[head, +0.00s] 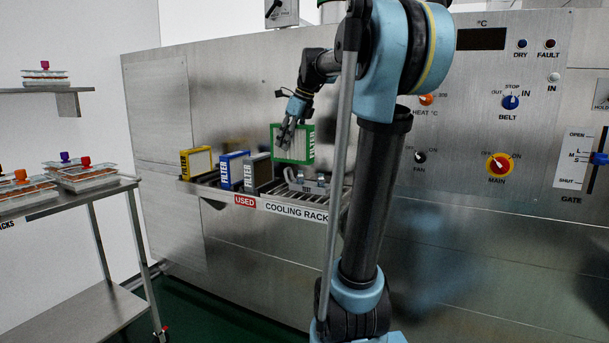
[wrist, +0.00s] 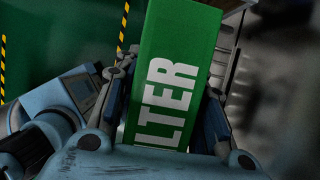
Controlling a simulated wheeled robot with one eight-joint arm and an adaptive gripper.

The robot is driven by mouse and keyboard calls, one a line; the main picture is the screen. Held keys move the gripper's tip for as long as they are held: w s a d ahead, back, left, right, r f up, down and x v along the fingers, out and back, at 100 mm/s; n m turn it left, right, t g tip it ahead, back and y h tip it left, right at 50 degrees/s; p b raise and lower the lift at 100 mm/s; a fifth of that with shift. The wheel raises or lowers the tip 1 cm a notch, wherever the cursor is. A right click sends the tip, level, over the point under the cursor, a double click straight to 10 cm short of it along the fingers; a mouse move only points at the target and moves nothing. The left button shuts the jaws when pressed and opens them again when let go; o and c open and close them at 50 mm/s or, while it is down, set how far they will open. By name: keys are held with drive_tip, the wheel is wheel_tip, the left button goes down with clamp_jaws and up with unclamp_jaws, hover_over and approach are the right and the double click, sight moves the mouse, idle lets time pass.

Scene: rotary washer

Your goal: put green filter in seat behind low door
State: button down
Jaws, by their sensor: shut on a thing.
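The green filter (head: 307,147) has a green frame, a pale pleated face and white lettering. My gripper (head: 287,133) is shut on it and holds it upright above the cooling rack. In the wrist view the green filter (wrist: 178,75) sits between the two fingers of my gripper (wrist: 172,110), its lettered side facing the camera. I cannot make out the low door or the seat behind it in either view.
The cooling rack (head: 290,209) holds a yellow filter (head: 197,162), a blue filter (head: 234,171) and a dark grey filter (head: 258,174). A red "USED" label (head: 245,201) marks its front edge. A trolley (head: 60,205) with trays stands at left. A control panel is at right.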

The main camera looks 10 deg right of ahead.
drive_tip(key=w+d, duration=0.8)
drive_tip(key=w, duration=0.3)
drive_tip(key=shift+w+f, duration=0.1)
drive_tip(key=shift+f, duration=5.95)
drive_tip(key=c, duration=1.3)
unclamp_jaws()
